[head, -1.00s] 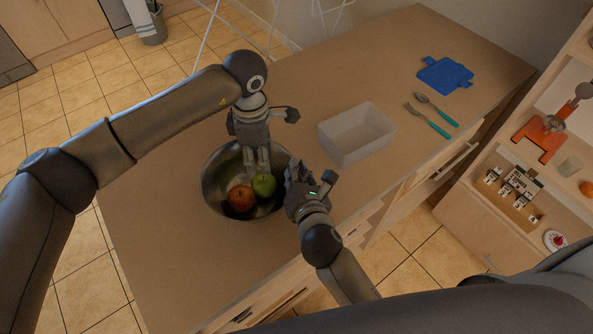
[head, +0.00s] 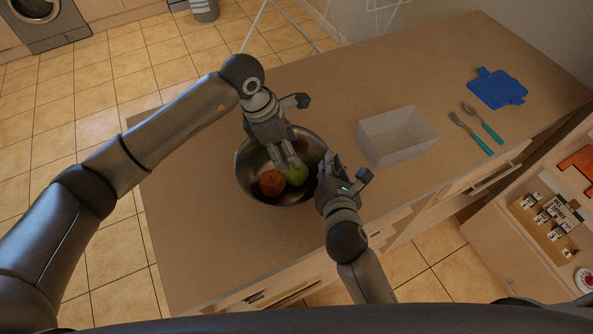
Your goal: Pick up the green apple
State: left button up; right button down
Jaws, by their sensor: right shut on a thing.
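The green apple (head: 297,177) lies in a metal bowl (head: 247,186) on the counter, beside a red-orange apple (head: 271,183). My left gripper (head: 289,160) points down into the bowl with its fingers at the green apple, partly covering its upper side. I cannot tell whether those fingers hold it or only hang over it. My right gripper (head: 328,168) is at the bowl's right rim and is shut on the bowl. Its fingertips are partly hidden by its own body.
A clear, empty plastic box (head: 398,150) stands right of the bowl. A shelf (head: 480,225) with small items stands at lower right. The counter (head: 190,240) is clear at front left.

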pick_arm(q)
jog(key=x, duration=0.7)
jog(key=shift+w+a+f, duration=0.1)
jog(key=shift+f, duration=0.3)
pick_arm(e)
jog(key=shift+r, duration=0.1)
pick_arm(q)
jog(key=c, duration=0.7)
jog(key=shift+r, duration=0.25)
jog(key=shift+c, duration=0.6)
notch_tip(320, 180, up, 10)
jog(key=shift+f, duration=0.2)
jog(key=shift+c, duration=0.8)
pick_arm(e)
jog(key=c, duration=1.5)
grip_release()
